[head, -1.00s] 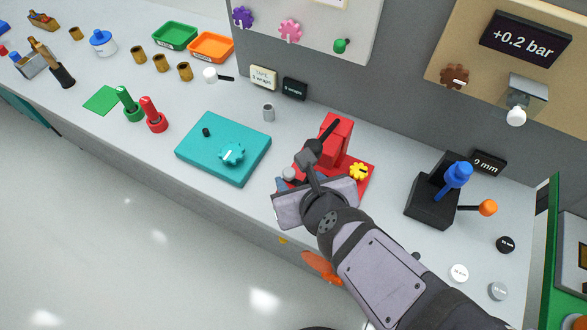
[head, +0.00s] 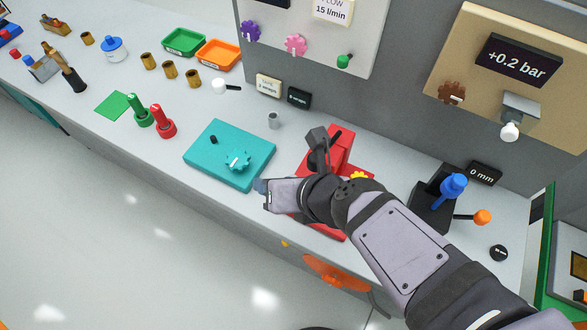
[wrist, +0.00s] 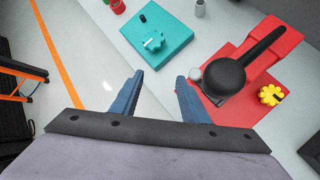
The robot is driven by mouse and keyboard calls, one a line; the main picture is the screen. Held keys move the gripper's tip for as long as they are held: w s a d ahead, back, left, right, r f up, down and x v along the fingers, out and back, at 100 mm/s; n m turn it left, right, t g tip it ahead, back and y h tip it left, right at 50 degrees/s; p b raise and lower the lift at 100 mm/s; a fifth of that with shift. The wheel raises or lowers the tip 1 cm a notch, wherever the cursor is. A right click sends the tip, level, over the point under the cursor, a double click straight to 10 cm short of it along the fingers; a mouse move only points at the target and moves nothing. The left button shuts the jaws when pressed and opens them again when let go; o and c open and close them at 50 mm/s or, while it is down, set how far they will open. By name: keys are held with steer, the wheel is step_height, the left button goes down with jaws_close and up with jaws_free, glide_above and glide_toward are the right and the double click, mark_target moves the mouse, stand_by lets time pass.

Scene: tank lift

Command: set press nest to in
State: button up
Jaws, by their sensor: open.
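The red press (head: 343,150) stands at the bench's middle, partly covered by my arm in the head view. In the wrist view its red base (wrist: 236,113) carries a black lever with a round end (wrist: 224,75) and a yellow knob (wrist: 270,95). In the head view my gripper (head: 260,186) is over the front edge.
A teal plate (head: 230,155) with a teal knob lies left of the press. A grey cylinder (head: 273,120) stands behind. A black block with a blue lever (head: 452,187) and orange-tipped handle is at right.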

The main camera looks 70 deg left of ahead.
step_height(320, 180, up, 3)
steer(key=s+n+g+p, duration=0.1)
steer(key=s+g, duration=0.1)
steer(key=m+t+h+p, duration=0.3)
steer(key=m+t+h, duration=0.3)
steer(key=m, duration=2.6)
glide_above(293, 175)
steer(key=s, duration=0.1)
step_height(293, 175, down, 3)
steer(key=g, duration=0.1)
steer(key=n, duration=0.1)
steer(key=d+f+n+h, duration=0.1)
steer(key=shift+w+n+h, duration=0.3)
steer(key=shift+n, duration=0.1)
steer(key=shift+f+p, duration=1.5)
steer(key=shift+f, duration=2.15)
